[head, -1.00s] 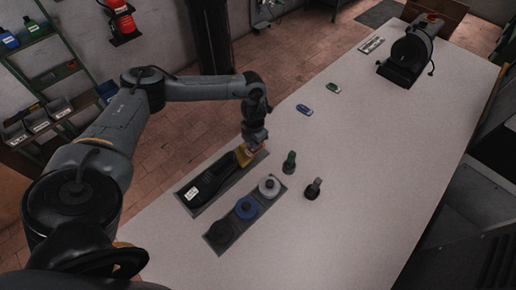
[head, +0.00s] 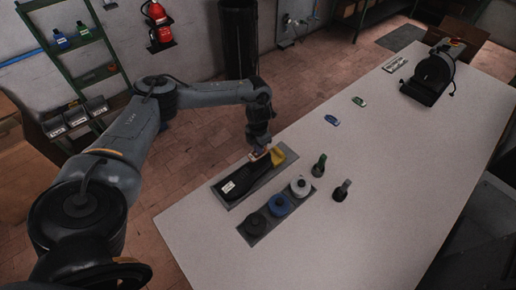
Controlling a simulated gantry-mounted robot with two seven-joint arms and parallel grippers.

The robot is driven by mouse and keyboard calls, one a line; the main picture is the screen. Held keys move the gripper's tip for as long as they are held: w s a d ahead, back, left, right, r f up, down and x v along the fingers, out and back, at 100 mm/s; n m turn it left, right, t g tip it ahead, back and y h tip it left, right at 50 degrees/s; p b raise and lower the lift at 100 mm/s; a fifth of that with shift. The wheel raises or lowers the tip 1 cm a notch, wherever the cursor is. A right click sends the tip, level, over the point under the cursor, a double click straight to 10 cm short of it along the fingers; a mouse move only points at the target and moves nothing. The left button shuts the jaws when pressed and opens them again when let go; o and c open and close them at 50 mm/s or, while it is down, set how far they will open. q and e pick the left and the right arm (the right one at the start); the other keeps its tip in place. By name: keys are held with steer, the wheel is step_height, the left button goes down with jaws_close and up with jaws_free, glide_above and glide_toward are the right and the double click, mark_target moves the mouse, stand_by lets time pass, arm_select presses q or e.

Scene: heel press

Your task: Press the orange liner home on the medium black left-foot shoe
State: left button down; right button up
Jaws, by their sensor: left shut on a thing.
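The black shoe (head: 249,178), with a white label near its toe, lies in a grey tray (head: 233,204). A yellow-orange piece (head: 279,157), which looks like the liner, shows at the shoe's far right end. My left gripper (head: 260,154) is low over that end of the shoe, just left of the yellow-orange piece. Its jaws are shut, with a small pale orange patch at the tips that looks like part of the liner. The fingers hide where liner and shoe meet, so I cannot tell how deep the liner sits. My right gripper is not in view.
A second tray (head: 245,240) holds black, blue and white round pieces. A green-topped item (head: 319,165) and a dark item (head: 342,190) stand to the right. Small blue (head: 331,120) and green (head: 358,101) items lie farther back. A black machine (head: 429,77) stands at the far end. The table's right side is clear.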

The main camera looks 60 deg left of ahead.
arm_select(q)
steer(key=shift+f+b, duration=1.45)
steer(key=shift+f, duration=0.4)
step_height(320, 180, down, 4)
steer(key=b, duration=0.3)
steer(key=shift+f, duration=0.1)
steer(key=shift+f+b, duration=0.3)
steer(key=shift+f, duration=0.3)
steer(key=c, duration=1.2)
jaws_free()
steer(key=shift+r, duration=0.15)
